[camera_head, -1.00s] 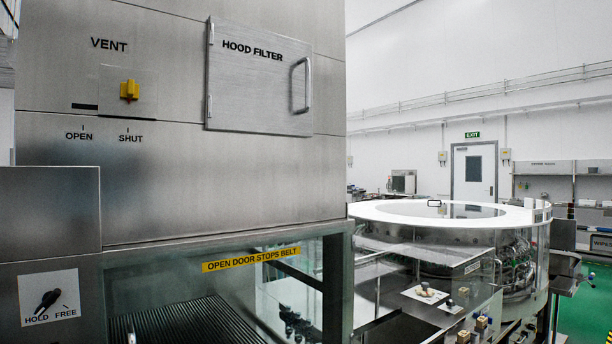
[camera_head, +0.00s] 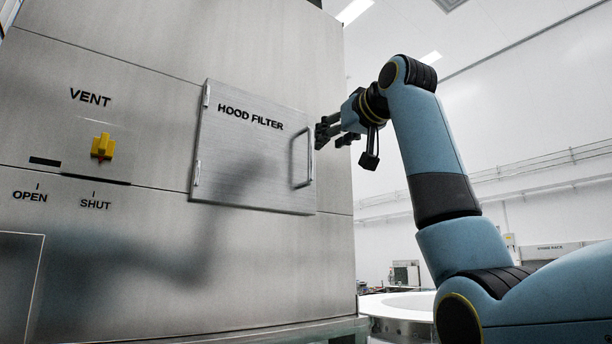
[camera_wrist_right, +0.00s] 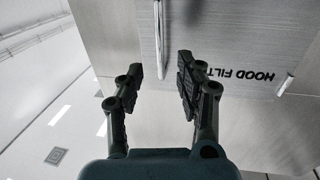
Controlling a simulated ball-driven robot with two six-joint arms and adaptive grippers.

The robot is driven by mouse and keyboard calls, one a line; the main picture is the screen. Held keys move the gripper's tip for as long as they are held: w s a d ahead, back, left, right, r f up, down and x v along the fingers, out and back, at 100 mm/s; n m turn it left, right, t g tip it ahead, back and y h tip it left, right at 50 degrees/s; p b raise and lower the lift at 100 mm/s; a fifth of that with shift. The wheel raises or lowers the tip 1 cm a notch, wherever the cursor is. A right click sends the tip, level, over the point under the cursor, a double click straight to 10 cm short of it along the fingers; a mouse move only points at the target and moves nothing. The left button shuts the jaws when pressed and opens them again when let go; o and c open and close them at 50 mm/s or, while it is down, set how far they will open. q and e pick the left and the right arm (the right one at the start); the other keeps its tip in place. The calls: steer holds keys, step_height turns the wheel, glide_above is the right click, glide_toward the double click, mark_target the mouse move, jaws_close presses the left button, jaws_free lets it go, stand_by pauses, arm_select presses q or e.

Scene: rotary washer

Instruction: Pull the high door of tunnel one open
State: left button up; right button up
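The high door is a square steel panel marked HOOD FILTER (camera_head: 245,160), closed flush in the upper front of the machine. Its upright bar handle (camera_head: 309,160) is at the door's right edge, with hinges on the left edge. My right gripper (camera_head: 322,132) is open and empty, just right of the handle near its upper end. In the right wrist view, the handle (camera_wrist_right: 159,40) lies ahead, lined up with the gap between the two spread fingers (camera_wrist_right: 160,75). I cannot tell whether the fingertips reach around it. My left gripper is not in view.
A yellow vent knob (camera_head: 102,147) sits left of the door, with OPEN and SHUT marks below it. The steel front (camera_head: 180,270) under the door is flat. Open room space lies right of the machine, with a white round table top (camera_head: 398,305) low down.

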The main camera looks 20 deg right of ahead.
mark_target(312, 150)
steer(key=w+p, duration=0.1)
steer(key=w, duration=0.2)
steer(key=w+a+p, duration=0.1)
steer(key=w+p, duration=0.1)
steer(key=w, duration=0.1)
steer(key=w+r+p, duration=0.1)
steer(key=w+p, duration=0.1)
steer(key=w, duration=0.1)
steer(key=shift+w+a+r, duration=0.1)
steer(key=shift+w+a, duration=0.15)
steer(key=shift+w+f, duration=0.2)
steer(key=shift+w, duration=0.35)
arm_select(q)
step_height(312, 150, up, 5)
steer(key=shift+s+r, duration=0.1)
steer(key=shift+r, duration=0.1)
arm_select(e)
steer(key=shift+s, duration=0.1)
steer(key=shift+c, duration=0.4)
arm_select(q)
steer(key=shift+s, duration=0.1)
arm_select(e)
jaws_close()
